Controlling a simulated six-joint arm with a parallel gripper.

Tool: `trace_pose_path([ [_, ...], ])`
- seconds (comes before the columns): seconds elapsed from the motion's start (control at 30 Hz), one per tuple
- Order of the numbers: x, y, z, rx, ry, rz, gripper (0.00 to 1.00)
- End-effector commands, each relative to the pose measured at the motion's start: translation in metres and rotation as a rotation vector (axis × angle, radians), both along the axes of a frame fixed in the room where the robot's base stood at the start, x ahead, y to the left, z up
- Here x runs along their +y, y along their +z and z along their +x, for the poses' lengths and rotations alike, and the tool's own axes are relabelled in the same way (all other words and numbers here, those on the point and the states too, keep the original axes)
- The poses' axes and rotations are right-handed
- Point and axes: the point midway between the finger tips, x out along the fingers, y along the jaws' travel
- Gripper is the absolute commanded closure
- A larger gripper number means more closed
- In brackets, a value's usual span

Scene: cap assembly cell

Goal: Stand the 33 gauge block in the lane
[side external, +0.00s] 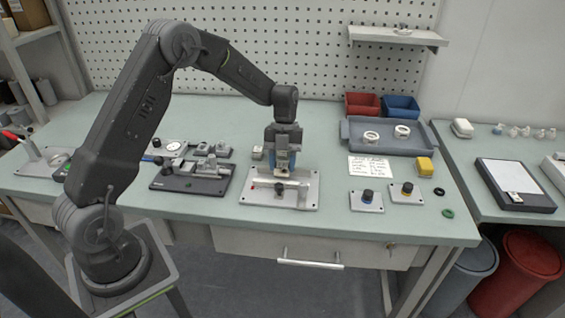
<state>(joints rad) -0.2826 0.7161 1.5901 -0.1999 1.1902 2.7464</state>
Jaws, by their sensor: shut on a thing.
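My gripper (282,168) points down above the light metal fixture plate (302,201) near the middle of the bench. It is shut on a small block, taken as the gauge block, largely hidden between the fingers; no number on it can be read. The lane appears to be the pale raised strip (268,184) running across this plate, with a red spot at its left end. The fingers are just over the strip's middle. I cannot tell whether the block touches it.
A dark fixture (190,182) with grey clamps stands left of the plate, and a small pale block (257,153) behind it.

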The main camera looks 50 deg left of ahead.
Motion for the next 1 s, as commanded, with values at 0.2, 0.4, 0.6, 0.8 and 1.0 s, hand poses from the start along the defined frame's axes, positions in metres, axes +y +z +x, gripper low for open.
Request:
trace_pose_path([
  [0.2,0.0001,0.0008,0.0004,-0.001,0.000,0.000,0.91],
  [0.4,0.0000,0.0009,0.0003,-0.001,0.000,0.000,0.91],
  [0.6,0.0000,0.0001,0.0003,-0.001,0.000,0.000,0.91],
  [0.8,0.0000,-0.0027,0.0003,-0.001,0.000,-0.001,0.91],
  [1.0,0.0000,-0.0055,0.0003,-0.001,0.000,-0.001,0.91],
])
